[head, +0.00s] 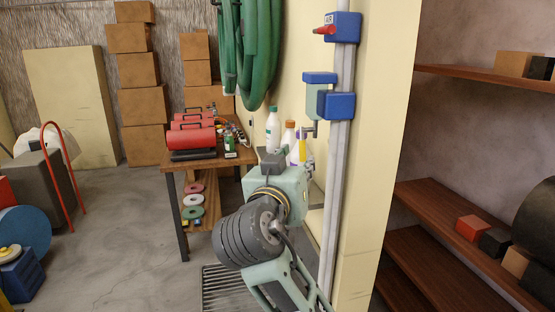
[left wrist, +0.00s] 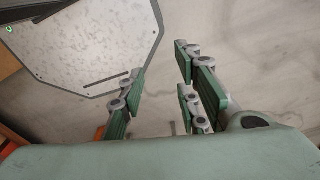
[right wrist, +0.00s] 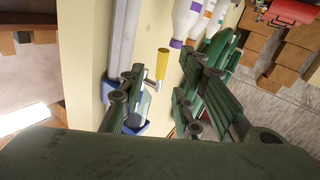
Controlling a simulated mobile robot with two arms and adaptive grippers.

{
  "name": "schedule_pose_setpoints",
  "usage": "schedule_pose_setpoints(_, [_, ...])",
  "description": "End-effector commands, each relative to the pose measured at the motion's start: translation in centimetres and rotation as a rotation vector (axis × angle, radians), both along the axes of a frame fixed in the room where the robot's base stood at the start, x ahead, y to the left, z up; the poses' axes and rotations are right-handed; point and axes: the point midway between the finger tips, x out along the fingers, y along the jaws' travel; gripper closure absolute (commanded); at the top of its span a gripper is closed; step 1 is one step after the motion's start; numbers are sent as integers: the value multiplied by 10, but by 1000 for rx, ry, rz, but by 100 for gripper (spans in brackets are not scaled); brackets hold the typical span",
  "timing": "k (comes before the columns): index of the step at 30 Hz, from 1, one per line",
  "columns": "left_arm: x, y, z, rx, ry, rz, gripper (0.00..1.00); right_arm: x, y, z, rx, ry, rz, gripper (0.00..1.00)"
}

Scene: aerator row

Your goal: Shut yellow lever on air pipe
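The yellow lever (head: 303,148) hangs down from a small grey valve beside the vertical grey air pipe (head: 334,170), just below a blue fitting (head: 336,104). My right gripper (head: 286,162) is close to the lever, and its body hides part of the space below it. In the right wrist view, the lever (right wrist: 162,63) shows between and beyond the spread fingers of my right gripper (right wrist: 163,82), with no clear contact. My left gripper (left wrist: 160,72) is open and empty above the floor. It does not show in the head view.
A red handle (head: 324,30) sits higher on the pipe. Green hoses (head: 250,50) hang on the wall. Shelves (head: 450,235) are on the right.

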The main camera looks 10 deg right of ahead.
Motion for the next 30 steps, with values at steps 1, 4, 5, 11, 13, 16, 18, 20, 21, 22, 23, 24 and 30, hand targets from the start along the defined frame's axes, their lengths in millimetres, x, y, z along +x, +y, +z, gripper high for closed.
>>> schedule_pose_setpoints(1, [-1,-1,-1,-1,1,0,69,-1,-2,-1,-8,-7,-16,70])
schedule_pose_setpoints(4, [-1,-1,4,-1,1,-1,69,4,-7,2,-17,-14,-30,70])
schedule_pose_setpoints(5, [-1,0,6,-1,1,-1,69,6,-9,3,-17,-14,-32,70])
schedule_pose_setpoints(11, [5,8,27,9,-6,-3,69,34,-26,5,-19,-12,-31,70])
schedule_pose_setpoints(13, [8,10,32,11,-11,-3,69,43,-32,5,-17,-13,-32,70])
schedule_pose_setpoints(16, [10,10,39,11,-15,-2,69,54,-37,4,-16,-13,-30,70])
schedule_pose_setpoints(18, [10,10,42,11,-15,-2,69,60,-41,3,-15,-13,-31,70])
schedule_pose_setpoints(20, [10,9,43,10,-15,-2,69,63,-43,2,-14,-14,-30,70])
schedule_pose_setpoints(21, [10,9,43,9,-15,-2,69,64,-43,2,-15,-15,-29,70])
schedule_pose_setpoints(22, [10,8,43,9,-15,-1,69,64,-43,1,-14,-15,-29,70])
schedule_pose_setpoints(23, [10,7,43,8,-15,-1,69,65,-43,1,-14,-15,-28,70])
schedule_pose_setpoints(24, [10,6,43,7,-15,0,69,65,-43,1,-14,-15,-28,70])
schedule_pose_setpoints(30, [8,3,42,4,-12,0,69,65,-43,0,-13,-14,-28,73])
